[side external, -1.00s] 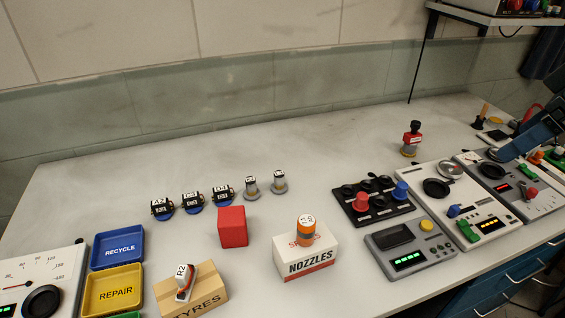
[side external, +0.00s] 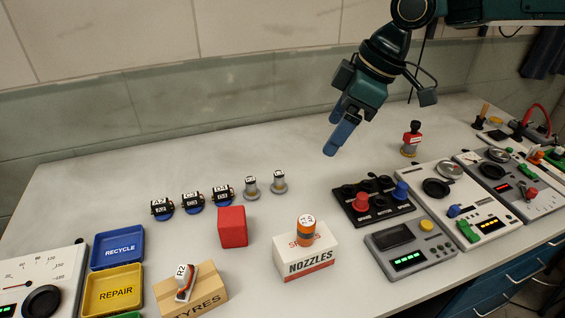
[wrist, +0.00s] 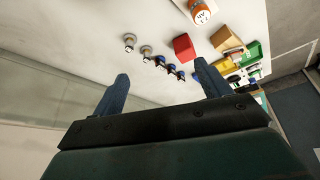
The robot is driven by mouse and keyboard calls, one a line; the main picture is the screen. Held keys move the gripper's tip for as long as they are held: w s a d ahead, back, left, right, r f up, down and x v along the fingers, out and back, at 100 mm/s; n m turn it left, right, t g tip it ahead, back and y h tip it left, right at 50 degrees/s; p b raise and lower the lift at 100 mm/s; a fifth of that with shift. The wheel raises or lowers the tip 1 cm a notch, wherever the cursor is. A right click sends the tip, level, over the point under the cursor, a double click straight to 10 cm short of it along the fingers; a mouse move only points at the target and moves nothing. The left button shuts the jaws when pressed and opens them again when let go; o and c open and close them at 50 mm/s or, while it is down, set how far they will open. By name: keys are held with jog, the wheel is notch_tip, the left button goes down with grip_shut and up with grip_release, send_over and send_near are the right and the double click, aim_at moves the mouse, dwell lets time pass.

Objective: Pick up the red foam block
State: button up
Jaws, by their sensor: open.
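The red foam block (side external: 232,227) stands on the bench in the side external view, left of the middle, with clear bench around it. It also shows in the wrist view (wrist: 184,47), above and between the fingertips in the picture. My gripper (side external: 337,143) hangs in the air to the right of the block and well above the bench, with blue fingers pointing down and left. In the wrist view my gripper (wrist: 160,80) has its two fingers wide apart with nothing between them.
Several servos (side external: 192,202) and two small grey cylinders (side external: 265,187) stand behind the block. A TYRES box (side external: 192,290) is in front. Trays (side external: 118,247) lie left.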

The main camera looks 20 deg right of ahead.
aim_at(240, 214)
jog(key=w+a+f+n, duration=0.1)
jog(key=a+f, duration=0.4)
jog(key=w+a+f+n+g, duration=0.1)
jog(key=a+f, duration=0.4)
jog(key=f, duration=0.1)
jog(key=w+a+f+n, duration=0.1)
jog(key=a+f+n, duration=0.1)
jog(key=a+f, duration=0.4)
jog(key=shift+w+f+g+y, duration=0.2)
jog(key=shift+g+y, duration=0.1)
jog(key=shift+g, duration=0.1)
jog(key=shift+w+a+f, duration=0.1)
jog(key=shift+a+f, duration=0.05)
jog(key=shift+f, duration=0.25)
jog(key=shift+x, duration=2.55)
jog(key=shift+w, duration=0.15)
jog(key=c, duration=1.1)
jog(key=shift+o, duration=0.2)
jog(key=shift+r, duration=0.1)
